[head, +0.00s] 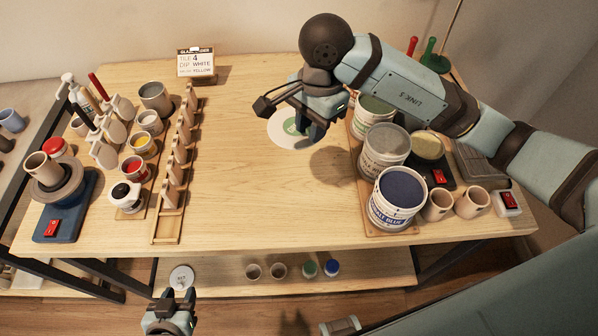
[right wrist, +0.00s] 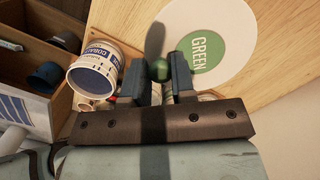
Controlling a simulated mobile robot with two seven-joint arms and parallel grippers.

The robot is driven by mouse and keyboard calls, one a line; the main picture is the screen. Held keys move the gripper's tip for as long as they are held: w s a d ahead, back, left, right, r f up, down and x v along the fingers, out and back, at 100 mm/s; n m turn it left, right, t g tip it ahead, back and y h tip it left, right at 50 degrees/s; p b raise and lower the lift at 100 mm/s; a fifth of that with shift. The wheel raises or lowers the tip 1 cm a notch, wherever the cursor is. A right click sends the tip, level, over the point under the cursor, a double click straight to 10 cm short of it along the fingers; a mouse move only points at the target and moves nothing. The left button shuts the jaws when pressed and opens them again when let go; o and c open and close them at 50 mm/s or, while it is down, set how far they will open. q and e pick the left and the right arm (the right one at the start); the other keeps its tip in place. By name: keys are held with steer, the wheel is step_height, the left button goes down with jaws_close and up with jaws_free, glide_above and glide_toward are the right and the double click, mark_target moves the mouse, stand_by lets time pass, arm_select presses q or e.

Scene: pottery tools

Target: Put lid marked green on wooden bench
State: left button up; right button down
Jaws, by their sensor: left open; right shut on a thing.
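The lid marked green (head: 283,133) is a white disc with a green centre, in the head view at the back middle of the wooden bench (head: 280,210). In the right wrist view the lid (right wrist: 240,30) shows the word GREEN. My right gripper (head: 303,127) is over the lid and hides part of it. Its fingers (right wrist: 158,78) are shut on the lid, with a small green round part between them. I cannot tell if the lid touches the bench. My left gripper (head: 179,296) is open and empty, low at the front.
Glaze buckets, including a cobalt blue one (head: 398,195), stand on the bench's right side. A slotted wooden rack (head: 166,225) and cups fill the left. A sign (head: 196,62) stands at the back. A white disc (head: 181,277) lies on the lower shelf. The bench's middle is clear.

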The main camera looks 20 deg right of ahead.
step_height(320, 180, down, 14)
steer(key=shift+p, duration=0.95)
step_height(320, 180, down, 5)
steer(key=shift+f+p, duration=0.1)
steer(key=shift+p, duration=0.3)
steer(key=shift+f+b, duration=0.2)
steer(key=shift+b, duration=0.1)
steer(key=c, duration=1)
jaws_free()
steer(key=shift+r, duration=0.1)
steer(key=shift+o, duration=0.2)
steer(key=shift+r, duration=0.1)
step_height(320, 180, up, 12)
steer(key=d+b, duration=0.1)
steer(key=b, duration=0.1)
steer(key=shift+w+d, duration=0.2)
steer(key=shift+w, duration=0.1)
